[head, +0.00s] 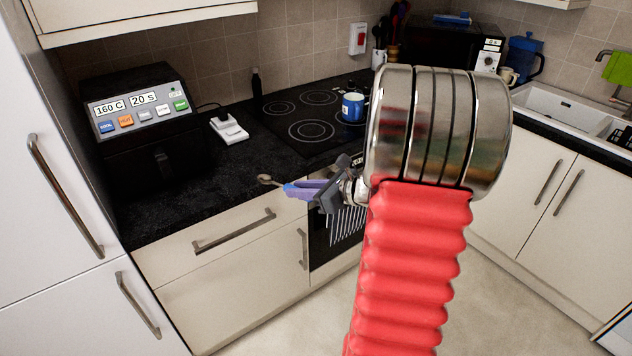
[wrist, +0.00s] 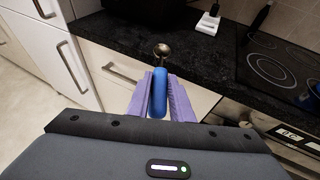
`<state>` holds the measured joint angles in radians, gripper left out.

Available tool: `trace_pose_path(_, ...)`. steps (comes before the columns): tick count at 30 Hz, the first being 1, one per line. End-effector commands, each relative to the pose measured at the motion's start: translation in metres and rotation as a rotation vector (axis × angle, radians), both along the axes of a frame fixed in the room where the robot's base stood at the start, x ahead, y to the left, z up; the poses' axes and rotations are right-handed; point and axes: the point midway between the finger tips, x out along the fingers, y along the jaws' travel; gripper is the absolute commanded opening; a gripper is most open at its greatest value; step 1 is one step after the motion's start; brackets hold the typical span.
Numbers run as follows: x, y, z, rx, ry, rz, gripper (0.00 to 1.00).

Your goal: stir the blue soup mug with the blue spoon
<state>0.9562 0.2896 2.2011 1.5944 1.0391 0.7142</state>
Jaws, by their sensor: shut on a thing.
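My gripper (wrist: 159,98) is shut on the blue handle of the blue spoon (wrist: 159,90), with a purple finger on each side of the handle. The spoon's metal bowl points away from me, towards the worktop edge. In the head view the spoon's bowl (head: 265,179) sticks out to the left of my gripper (head: 300,189), in front of the worktop; most of the handle is hidden there. The blue soup mug (head: 353,107) stands on the black hob, beyond and to the right of my gripper. Its contents cannot be made out.
A black appliance with a display (head: 140,108) stands at the left of the dark worktop (head: 180,215). A white device (head: 229,127) and a dark bottle (head: 256,82) are between it and the hob (head: 312,130). Drawers and an oven front lie below. The sink (head: 570,108) is at right.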

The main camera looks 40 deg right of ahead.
Motion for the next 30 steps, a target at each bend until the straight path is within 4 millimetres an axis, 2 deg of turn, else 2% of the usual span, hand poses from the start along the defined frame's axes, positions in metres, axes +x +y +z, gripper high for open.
trace_pose_path(5,0.019,0.037,-0.022,0.005,0.004,0.113,0.00)
trace_pose_path(8,0.031,0.067,-0.039,0.007,0.005,0.199,0.00)
trace_pose_path(15,0.054,0.154,-0.086,0.009,0.001,0.415,0.00)
trace_pose_path(21,0.060,0.229,-0.122,0.012,-0.003,0.573,0.00)
trace_pose_path(24,0.058,0.259,-0.137,0.013,-0.004,0.633,0.00)
trace_pose_path(27,0.056,0.279,-0.147,0.011,-0.004,0.672,0.00)
trace_pose_path(30,0.055,0.289,-0.151,0.009,-0.005,0.691,0.00)
